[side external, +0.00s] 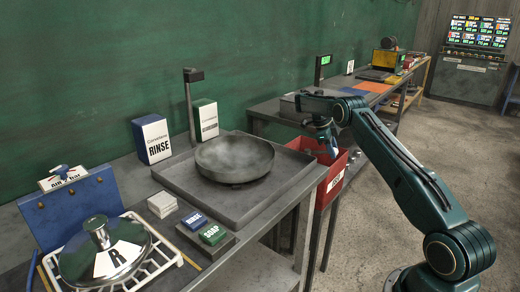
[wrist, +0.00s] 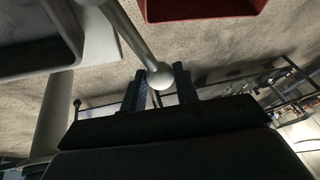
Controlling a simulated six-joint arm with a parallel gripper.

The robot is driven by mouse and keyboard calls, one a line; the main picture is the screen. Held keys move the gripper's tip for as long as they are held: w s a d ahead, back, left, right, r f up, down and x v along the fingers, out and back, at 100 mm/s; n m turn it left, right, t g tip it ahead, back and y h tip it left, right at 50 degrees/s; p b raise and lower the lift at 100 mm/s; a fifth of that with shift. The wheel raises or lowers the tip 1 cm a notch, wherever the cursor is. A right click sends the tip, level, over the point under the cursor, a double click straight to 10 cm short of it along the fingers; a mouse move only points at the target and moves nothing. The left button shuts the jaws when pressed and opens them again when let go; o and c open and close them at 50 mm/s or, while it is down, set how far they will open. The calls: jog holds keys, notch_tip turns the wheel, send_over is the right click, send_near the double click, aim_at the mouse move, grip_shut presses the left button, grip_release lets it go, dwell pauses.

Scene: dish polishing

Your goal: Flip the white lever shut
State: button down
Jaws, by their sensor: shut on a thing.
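The white lever (wrist: 130,30) shows in the wrist view as a pale rod running down from the top edge to a round knob. My gripper (wrist: 160,82) has a finger on each side of the knob and is shut on it. In the side external view my gripper (side external: 329,148) points down above the red bin (side external: 334,176) at the workbench's right end. The lever cannot be made out there. What it is mounted on is not clear.
A grey round pan (side external: 235,160) sits in a shallow grey tray (side external: 170,178) left of my gripper. RINSE (side external: 152,140) and other boxes stand behind it. A lidded silver dish (side external: 105,258) is on a white rack at front left. Open floor lies to the right.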

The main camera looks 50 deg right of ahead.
jog(key=shift+s+a+m, duration=0.15)
jog(key=shift+a+m, duration=0.15)
jog(key=shift+m, duration=0.1)
dwell(0.3)
jog(key=c, duration=1.1)
grip_release()
jog(key=shift+o, duration=0.2)
jog(key=shift+d+n, duration=0.2)
jog(key=shift+n, duration=0.1)
